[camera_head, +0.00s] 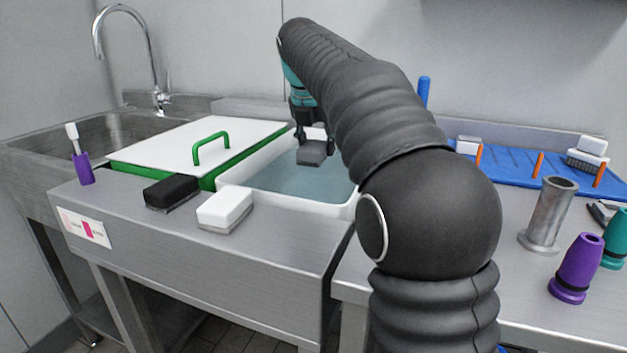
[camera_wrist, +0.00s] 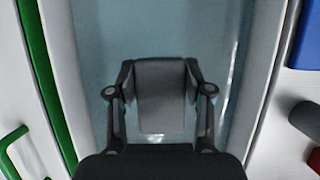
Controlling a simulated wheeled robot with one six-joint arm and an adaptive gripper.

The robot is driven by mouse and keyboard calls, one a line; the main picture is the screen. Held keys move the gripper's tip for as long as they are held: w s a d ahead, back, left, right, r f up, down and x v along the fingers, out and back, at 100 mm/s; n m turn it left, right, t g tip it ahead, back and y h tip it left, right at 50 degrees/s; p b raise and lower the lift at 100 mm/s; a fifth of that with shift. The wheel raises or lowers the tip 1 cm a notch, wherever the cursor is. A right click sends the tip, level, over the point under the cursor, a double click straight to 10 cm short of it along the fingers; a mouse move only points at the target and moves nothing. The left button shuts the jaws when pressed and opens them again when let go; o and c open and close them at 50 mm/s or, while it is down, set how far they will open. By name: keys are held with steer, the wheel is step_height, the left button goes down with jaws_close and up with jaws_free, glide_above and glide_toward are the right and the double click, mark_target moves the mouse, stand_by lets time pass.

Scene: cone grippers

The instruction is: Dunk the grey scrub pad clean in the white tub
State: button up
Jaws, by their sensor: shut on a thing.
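The grey scrub pad (camera_head: 312,153) is held between the fingertips of my gripper (camera_head: 313,134) above the white tub (camera_head: 229,190). In the wrist view the grey pad (camera_wrist: 161,97) sits between both fingers of my gripper (camera_wrist: 160,92), over pale blue water. The tub holds water (camera_head: 295,180), and its wall also shows in the wrist view (camera_wrist: 86,90). The pad looks to be above the water; the exact gap is hard to tell. My arm hides the tub's right part in the head view.
A white lid with a green rim and handle (camera_head: 170,140) lies left of the tub. A sink (camera_head: 110,135) is behind left. A blue mat (camera_head: 515,165) and a steel cylinder (camera_head: 547,215) stand right.

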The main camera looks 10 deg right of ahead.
mark_target(316, 142)
steer(key=shift+r, duration=2.6)
